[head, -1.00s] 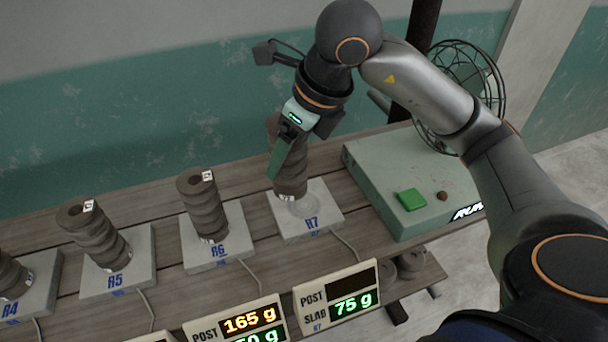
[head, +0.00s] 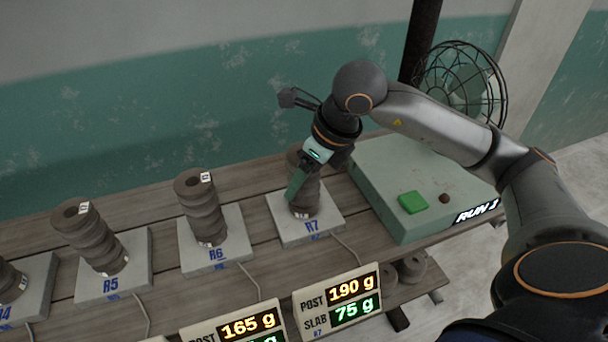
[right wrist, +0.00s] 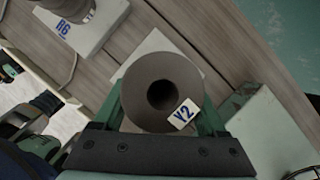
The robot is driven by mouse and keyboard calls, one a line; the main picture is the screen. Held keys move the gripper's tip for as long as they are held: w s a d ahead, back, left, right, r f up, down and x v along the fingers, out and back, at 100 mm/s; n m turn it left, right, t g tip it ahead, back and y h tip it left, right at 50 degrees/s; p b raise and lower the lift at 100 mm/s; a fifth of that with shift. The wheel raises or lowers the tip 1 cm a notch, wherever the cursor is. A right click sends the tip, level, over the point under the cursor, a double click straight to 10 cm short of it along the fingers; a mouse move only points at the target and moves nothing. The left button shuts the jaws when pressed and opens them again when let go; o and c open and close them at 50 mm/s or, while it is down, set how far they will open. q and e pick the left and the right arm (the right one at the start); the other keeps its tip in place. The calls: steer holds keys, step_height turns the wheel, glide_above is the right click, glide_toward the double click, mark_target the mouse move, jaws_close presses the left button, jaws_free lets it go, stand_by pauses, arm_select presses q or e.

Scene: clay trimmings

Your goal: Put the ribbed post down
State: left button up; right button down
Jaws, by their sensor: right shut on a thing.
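The ribbed post (head: 311,192) is a dark grey stacked-ring cylinder standing on the pale R7 slab (head: 285,226). My right gripper (head: 297,185) is shut around its upper part. The R7 readout (head: 338,300) shows post 190 g and slab 75 g.
Similar posts stand on slabs R6 (head: 203,210) and R5 (head: 90,238) to the left, with another at the left edge. A green box (head: 375,180) with a green button sits close on the right. A caged fan (head: 462,85) is behind it.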

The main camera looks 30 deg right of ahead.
steer(key=shift+f, duration=0.15)
jaws_free()
steer(key=shift+r, duration=0.35)
steer(key=p+v, duration=0.1)
steer(key=v, duration=1)
steer(key=shift+s+r, duration=0.2)
steer(key=shift+r, duration=0.15)
